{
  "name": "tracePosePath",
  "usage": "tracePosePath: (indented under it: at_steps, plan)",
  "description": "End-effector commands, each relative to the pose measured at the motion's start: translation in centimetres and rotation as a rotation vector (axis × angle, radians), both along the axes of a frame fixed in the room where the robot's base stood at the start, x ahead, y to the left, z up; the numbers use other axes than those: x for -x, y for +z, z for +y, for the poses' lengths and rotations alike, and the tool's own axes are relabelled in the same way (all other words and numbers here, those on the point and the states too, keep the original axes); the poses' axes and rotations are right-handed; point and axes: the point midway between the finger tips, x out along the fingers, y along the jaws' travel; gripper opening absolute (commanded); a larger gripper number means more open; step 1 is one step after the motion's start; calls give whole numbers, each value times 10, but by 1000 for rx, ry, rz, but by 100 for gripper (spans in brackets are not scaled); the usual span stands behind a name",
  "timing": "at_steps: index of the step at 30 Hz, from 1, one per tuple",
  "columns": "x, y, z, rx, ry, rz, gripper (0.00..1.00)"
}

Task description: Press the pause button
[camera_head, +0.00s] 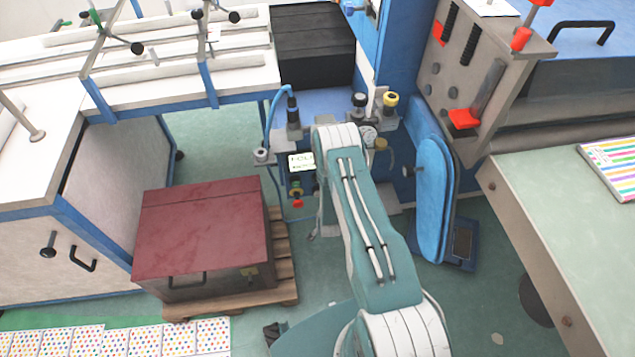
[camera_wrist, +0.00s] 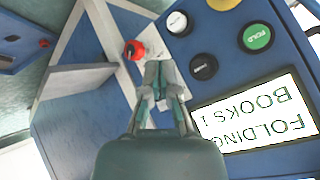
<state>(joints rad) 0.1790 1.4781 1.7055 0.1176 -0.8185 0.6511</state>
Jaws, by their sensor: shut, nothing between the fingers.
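A blue control panel (camera_wrist: 236,85) fills the right of the wrist view. It carries a green button marked FOLD (camera_wrist: 257,37), a white button (camera_wrist: 177,23), a black button (camera_wrist: 204,66) and a yellow button (camera_wrist: 222,3) cut by the top edge. I cannot read a pause label on any of them. A red knob (camera_wrist: 134,50) sits left of the fingertips. My gripper (camera_wrist: 158,72) is shut and empty, in front of the panel's edge between the red knob and the black button. I cannot tell if it touches anything. My arm hides it in the head view.
A lit screen (camera_wrist: 257,112) reads FOLDING BOOKS, upside down; the screen (camera_head: 301,160) also shows in the head view beside my arm. A dark red box (camera_head: 203,225) sits on a wooden pallet (camera_head: 285,262) to the left. A green-topped table (camera_head: 570,215) stands right.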

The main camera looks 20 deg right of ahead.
Motion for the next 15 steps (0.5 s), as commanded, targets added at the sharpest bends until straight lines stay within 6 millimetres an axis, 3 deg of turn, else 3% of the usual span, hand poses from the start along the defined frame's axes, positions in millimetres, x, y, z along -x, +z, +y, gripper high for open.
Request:
tracePosePath:
  at_steps: [5, 15]
  plan:
    - [-9, 0, -2, 0, 0, -1, 0]
    - [-50, 0, -10, 1, 0, -2, 0]
